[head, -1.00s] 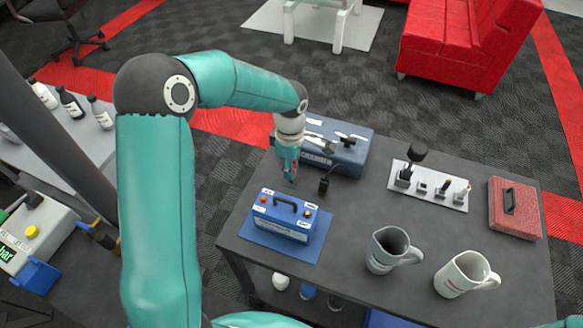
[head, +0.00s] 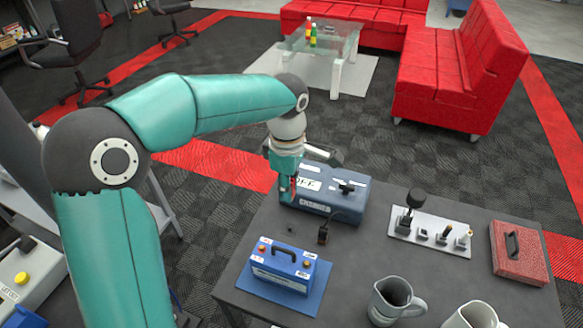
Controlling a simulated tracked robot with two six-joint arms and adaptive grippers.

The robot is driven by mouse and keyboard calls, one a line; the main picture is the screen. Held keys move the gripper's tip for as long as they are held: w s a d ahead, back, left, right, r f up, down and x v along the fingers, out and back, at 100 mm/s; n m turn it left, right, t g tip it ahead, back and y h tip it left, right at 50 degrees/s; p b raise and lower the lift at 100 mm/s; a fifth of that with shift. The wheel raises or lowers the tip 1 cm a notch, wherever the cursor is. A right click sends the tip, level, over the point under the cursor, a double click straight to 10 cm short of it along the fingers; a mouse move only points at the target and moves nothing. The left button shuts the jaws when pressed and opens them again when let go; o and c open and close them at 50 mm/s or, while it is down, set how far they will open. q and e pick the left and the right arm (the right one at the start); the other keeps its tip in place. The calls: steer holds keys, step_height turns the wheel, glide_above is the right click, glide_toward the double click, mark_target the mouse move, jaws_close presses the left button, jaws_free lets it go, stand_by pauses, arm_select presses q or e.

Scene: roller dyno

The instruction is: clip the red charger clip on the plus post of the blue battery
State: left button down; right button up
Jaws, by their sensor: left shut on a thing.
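The blue battery (head: 283,267) stands on a blue mat (head: 312,298) at the left front of the grey table. It has a black handle, a red-capped post (head: 262,249) on its left and a yellowish post (head: 307,263) on its right. My left gripper (head: 288,192) is behind and above the battery, in front of the left part of the blue-grey charger (head: 340,197). It is shut on the red charger clip (head: 292,184), of which only a small red part shows between the fingers. A black clip (head: 323,235) stands on the table between charger and battery. My right gripper is out of view.
A white plate (head: 432,231) with several upright fittings and a red box (head: 518,256) lie to the right. A grey mug (head: 392,300) and a white mug (head: 473,318) stand at the front right. Bare table lies between battery and plate.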

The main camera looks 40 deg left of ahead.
arm_select(q)
steer(key=p, duration=0.1)
glide_above(262, 247)
steer(key=shift+w+f, duration=0.1)
steer(key=shift+f, duration=0.1)
steer(key=shift+a+r, duration=0.1)
steer(key=shift+r, duration=0.2)
steer(key=shift+f+b, duration=2.45)
steer(key=shift+f, duration=0.65)
steer(key=shift+f+b, duration=0.75)
steer(key=shift+b, duration=0.15)
steer(key=c, duration=0.9)
jaws_free()
